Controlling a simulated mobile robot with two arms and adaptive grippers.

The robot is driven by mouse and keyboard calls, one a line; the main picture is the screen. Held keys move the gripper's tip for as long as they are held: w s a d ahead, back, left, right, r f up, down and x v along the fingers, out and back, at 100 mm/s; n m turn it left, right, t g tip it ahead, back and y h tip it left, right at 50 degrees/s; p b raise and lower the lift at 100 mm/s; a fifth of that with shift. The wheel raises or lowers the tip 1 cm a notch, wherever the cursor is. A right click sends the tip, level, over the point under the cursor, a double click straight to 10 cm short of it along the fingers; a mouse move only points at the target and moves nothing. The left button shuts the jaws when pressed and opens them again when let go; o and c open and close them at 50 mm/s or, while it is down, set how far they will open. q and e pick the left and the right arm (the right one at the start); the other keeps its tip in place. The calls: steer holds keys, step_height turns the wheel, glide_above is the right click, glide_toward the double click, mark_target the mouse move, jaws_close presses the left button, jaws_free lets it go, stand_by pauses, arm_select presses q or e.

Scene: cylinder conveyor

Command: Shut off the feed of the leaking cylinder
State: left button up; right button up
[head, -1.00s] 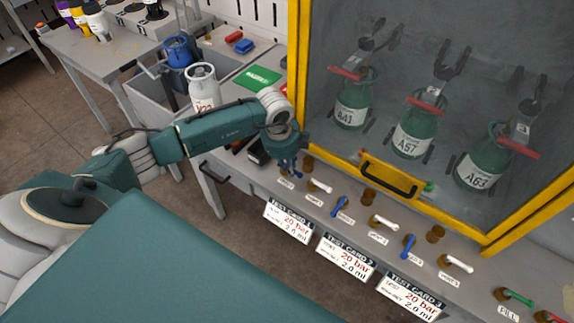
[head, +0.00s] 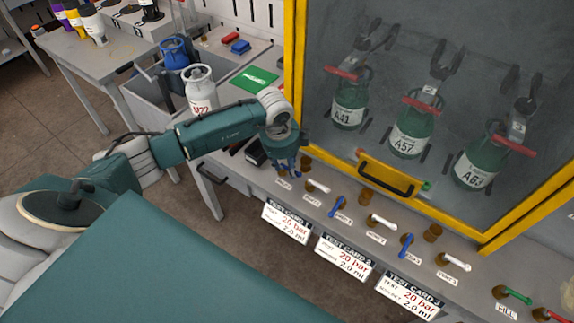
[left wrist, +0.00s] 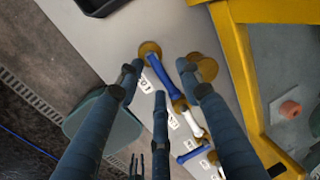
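Three green cylinders, A41 (head: 349,108), A57 (head: 410,134) and A63 (head: 480,166), stand behind the glass of the yellow-framed case. I cannot tell from these frames which one leaks. Below the case is a row of brass valves with blue levers (head: 338,206) and white levers (head: 382,222). My left gripper (head: 287,166) is over the leftmost valve and partly hides it. In the left wrist view its fingers (left wrist: 162,78) are spread, with a blue lever (left wrist: 159,72) in the gap beyond them. I cannot tell whether they touch it. My right gripper is out of view.
Test cards (head: 344,258) hang on the bench front. A green lever (head: 518,297) marked FILL is at the right. A white cylinder (head: 201,92) and a blue one (head: 174,52) stand in a grey bin at left.

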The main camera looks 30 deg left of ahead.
arm_select(q)
steer(key=shift+f, duration=0.1)
steer(key=v, duration=1.2)
steer(key=shift+d, duration=0.15)
